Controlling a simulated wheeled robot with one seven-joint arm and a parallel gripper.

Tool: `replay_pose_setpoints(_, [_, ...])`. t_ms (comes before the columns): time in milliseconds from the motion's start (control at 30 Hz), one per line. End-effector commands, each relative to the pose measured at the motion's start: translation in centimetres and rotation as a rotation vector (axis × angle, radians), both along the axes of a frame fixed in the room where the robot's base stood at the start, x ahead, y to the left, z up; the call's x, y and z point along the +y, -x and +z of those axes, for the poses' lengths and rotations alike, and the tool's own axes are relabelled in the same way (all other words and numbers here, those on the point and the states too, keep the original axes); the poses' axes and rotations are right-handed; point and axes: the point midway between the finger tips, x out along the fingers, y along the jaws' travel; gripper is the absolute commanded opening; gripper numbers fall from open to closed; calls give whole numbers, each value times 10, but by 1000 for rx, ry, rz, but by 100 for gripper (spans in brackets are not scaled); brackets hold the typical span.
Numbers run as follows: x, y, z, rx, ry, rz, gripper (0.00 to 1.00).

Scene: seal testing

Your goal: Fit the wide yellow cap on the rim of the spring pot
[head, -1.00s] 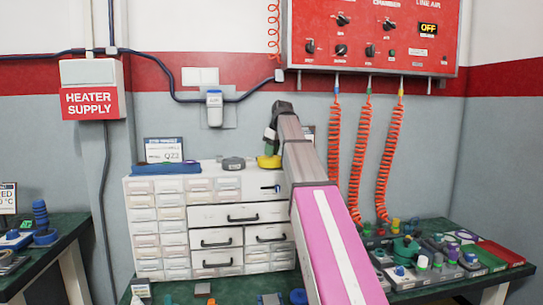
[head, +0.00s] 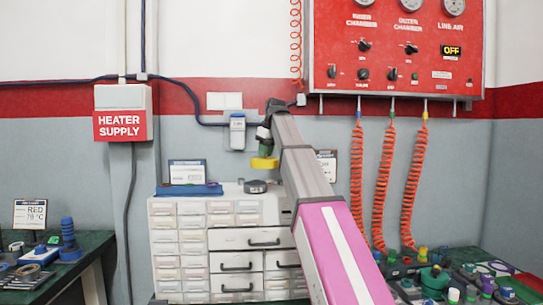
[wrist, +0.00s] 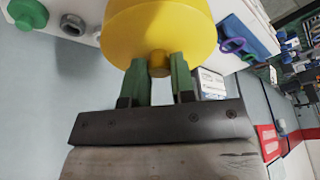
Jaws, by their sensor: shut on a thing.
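The wide yellow cap (head: 264,163) hangs in the air above the white drawer cabinet. In the wrist view the yellow cap (wrist: 165,30) fills the top middle. My gripper (wrist: 160,75) has its green fingers shut on the cap's small yellow knob. In the head view my gripper (head: 265,148) is above the cap, partly hidden by my arm. I cannot make out for sure which thing is the spring pot.
The drawer cabinet (head: 180,244) carries a dark grey round piece (head: 255,187), a blue tray (head: 190,190) and a sign. The right table holds many small parts, including a green lidded one (head: 435,279). Red coiled hoses (head: 384,190) hang at right.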

Motion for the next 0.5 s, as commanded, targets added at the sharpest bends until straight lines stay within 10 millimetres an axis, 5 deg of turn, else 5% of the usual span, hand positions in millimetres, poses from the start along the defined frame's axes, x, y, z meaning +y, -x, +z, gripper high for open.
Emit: replay_pose_setpoints(500, [35,-35,-11,0,0,1,0])
